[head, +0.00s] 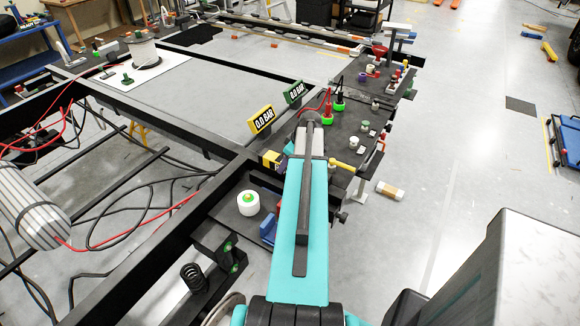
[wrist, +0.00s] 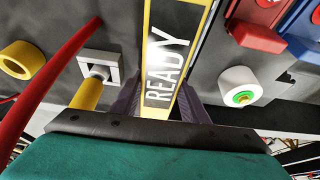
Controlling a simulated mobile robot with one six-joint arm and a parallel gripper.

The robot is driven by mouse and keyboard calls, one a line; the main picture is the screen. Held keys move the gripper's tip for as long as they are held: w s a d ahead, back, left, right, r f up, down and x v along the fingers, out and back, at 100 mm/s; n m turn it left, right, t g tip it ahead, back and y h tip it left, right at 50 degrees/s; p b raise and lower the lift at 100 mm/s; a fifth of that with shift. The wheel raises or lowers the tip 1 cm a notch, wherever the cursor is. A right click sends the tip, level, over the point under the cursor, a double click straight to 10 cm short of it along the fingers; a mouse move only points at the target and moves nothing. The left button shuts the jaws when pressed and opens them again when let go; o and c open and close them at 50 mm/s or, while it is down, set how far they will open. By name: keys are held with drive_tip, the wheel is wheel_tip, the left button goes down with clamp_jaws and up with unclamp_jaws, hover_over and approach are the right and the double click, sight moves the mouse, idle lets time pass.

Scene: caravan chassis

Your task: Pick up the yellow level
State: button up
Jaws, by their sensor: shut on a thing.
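The yellow level (wrist: 175,60) is a long yellow-framed bar with a black face reading "READY". In the wrist view it runs from the top edge down between the purple fingers of my gripper (wrist: 158,103). My gripper is shut on it. The level's lower end is hidden behind my wrist. In the head view a small yellow and black end (head: 271,160) shows left of my teal arm, which hides most of the gripper. Whether the level is clear of the dark surface cannot be told.
A white roll with a green centre (wrist: 238,87) lies right of the level. A yellow-handled tool (wrist: 88,92) and a red cable (wrist: 60,72) are to the left. A yellow "0.0 BAR" sign (head: 262,120) stands beyond. Open floor (head: 450,170) lies right of the chassis.

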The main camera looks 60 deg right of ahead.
drive_tip(key=shift+r, duration=0.15)
drive_tip(key=shift+r+b, duration=0.8)
drive_tip(key=shift+r, duration=0.65)
drive_tip(key=s+a+r+b, duration=0.1)
drive_tip(key=s+a+b, duration=0.1)
drive_tip(key=s+a, duration=0.2)
drive_tip(key=s+a+r+b, duration=0.1)
drive_tip(key=s+a, duration=0.3)
drive_tip(key=s, duration=0.6)
drive_tip(key=shift+b, duration=0.6)
drive_tip(key=shift+w, duration=0.15)
